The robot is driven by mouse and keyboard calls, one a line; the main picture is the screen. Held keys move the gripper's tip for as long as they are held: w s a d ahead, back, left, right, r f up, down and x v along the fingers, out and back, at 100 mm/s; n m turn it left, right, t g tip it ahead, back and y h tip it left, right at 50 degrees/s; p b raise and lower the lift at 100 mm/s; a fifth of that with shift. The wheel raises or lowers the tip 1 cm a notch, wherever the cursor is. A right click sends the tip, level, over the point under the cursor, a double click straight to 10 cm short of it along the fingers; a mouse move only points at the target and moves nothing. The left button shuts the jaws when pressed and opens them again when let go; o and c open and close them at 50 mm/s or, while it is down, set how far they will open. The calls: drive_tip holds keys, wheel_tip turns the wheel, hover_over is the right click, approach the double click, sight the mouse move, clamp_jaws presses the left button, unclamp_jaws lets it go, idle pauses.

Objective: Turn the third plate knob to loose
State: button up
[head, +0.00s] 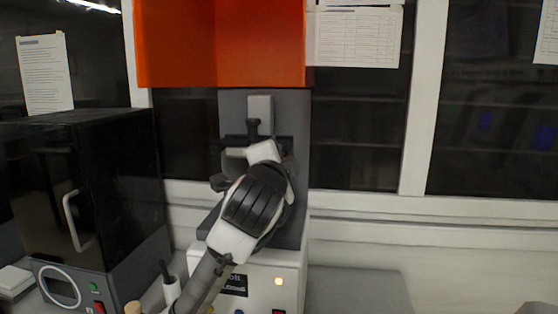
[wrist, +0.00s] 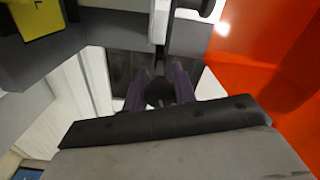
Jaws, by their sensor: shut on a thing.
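My gripper (wrist: 160,82) shows in the wrist view as two dark purple fingers. They are closed around a dark rounded knob (wrist: 159,94), which is partly hidden between them. In the head view my white and black arm reaches up to the front of the grey upright machine (head: 297,112) and hides most of the grip. Another black knob (head: 253,128) stands on the machine's face above my wrist, and a further black knob (head: 219,183) sticks out at the left. I cannot tell the held knob's turn position or any label.
An orange guard (head: 220,45) hangs above the machine and fills the right side of the wrist view. A black cabinet with a handle (head: 75,222) stands close at the left. A white cup (head: 172,290) holding a dark-handled tool is near my forearm. The right side is clear.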

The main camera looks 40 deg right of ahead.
drive_tip(key=n+p, duration=0.1)
drive_tip(key=n, duration=0.5)
drive_tip(key=n+p, duration=0.1)
drive_tip(key=n, duration=0.5)
idle(0.5)
drive_tip(key=o, duration=1)
drive_tip(key=b+v, duration=0.3)
drive_tip(key=v, duration=1.1)
drive_tip(key=shift+n, duration=0.3)
